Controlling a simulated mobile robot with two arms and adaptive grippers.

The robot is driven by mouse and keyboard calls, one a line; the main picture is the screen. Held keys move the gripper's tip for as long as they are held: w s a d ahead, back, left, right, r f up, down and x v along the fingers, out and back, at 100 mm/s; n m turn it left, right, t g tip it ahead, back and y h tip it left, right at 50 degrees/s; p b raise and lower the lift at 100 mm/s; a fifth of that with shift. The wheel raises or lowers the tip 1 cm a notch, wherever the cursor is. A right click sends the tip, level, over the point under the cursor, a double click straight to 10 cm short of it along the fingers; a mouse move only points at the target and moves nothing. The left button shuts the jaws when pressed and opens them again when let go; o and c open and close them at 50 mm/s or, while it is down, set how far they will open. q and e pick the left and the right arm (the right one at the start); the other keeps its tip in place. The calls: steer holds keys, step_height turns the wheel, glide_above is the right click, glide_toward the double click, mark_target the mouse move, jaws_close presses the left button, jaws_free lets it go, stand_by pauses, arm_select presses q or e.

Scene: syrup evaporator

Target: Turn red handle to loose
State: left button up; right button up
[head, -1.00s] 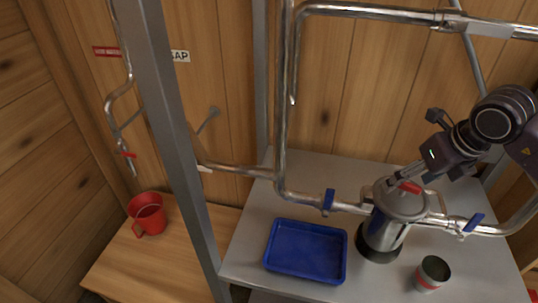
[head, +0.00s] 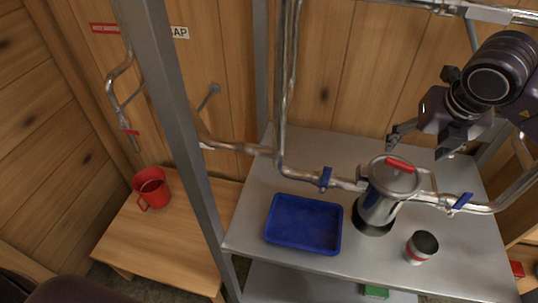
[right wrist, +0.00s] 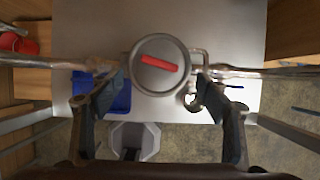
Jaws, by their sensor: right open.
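A red bar handle (head: 400,165) lies across the round lid of a metal canister (head: 378,205). The canister stands upright on the grey shelf, with pipes on both sides. In the right wrist view the red handle (right wrist: 160,63) lies slightly slanted across the lid (right wrist: 150,82). My right gripper (head: 418,143) is open and empty, its fingers spread above and behind the lid, apart from the handle. In the right wrist view the fingers (right wrist: 160,92) show on either side of the canister. A smaller red handle (head: 130,132) sits on the left pipe. My left gripper is not in view.
A blue tray (head: 304,250) and a grey cup with a red band (head: 422,247) stand beside the canister. Blue valve levers (head: 325,178) (head: 461,201) are on the pipe. A red mug (head: 151,188) stands on the wooden table. A grey post (head: 183,150) rises left of the shelf.

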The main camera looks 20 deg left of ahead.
steer(key=s+a+f+n+g+y, duration=0.15)
steer(key=s+a+y, duration=0.25)
steer(key=a, duration=0.4)
steer(key=s+a+f+n+g+y, duration=0.1)
steer(key=s+a+n+y, duration=0.15)
steer(key=a, duration=0.65)
steer(key=s+a+r+g+y, duration=0.2)
steer(key=s+a+r+y, duration=0.6)
steer(key=a, duration=0.3)
steer(key=shift+m+p, duration=0.3)
steer(key=shift+r, duration=0.1)
